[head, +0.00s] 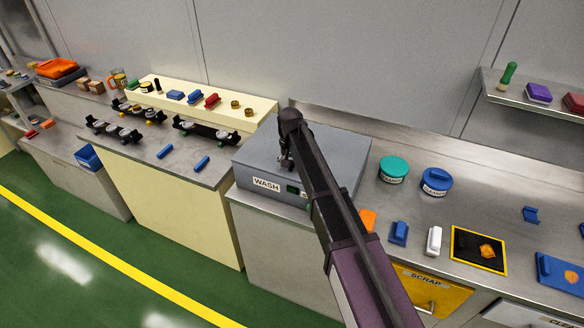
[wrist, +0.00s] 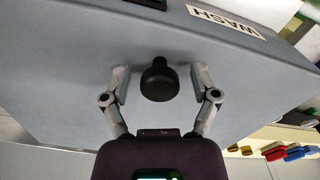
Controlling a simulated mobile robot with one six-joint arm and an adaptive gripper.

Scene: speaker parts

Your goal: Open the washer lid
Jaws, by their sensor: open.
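The washer (head: 262,186) is a grey box labelled WASH on the metal counter, with its flat lid (head: 258,150) lying shut on top. In the wrist view the lid surface (wrist: 75,75) fills most of the picture. A black round knob (wrist: 160,82) stands on it. My gripper (wrist: 159,73) is open, with one finger on each side of the knob and a gap on both sides. In the head view my gripper (head: 286,160) is over the lid, partly hidden by my arm, and the knob cannot be made out there.
Teal (head: 394,168) and blue (head: 437,180) round containers stand right of the washer. Blue (head: 399,232) and white (head: 434,240) blocks and a yellow-edged black mat (head: 478,250) lie nearer the front. A bench with speaker parts (head: 205,130) is on the left.

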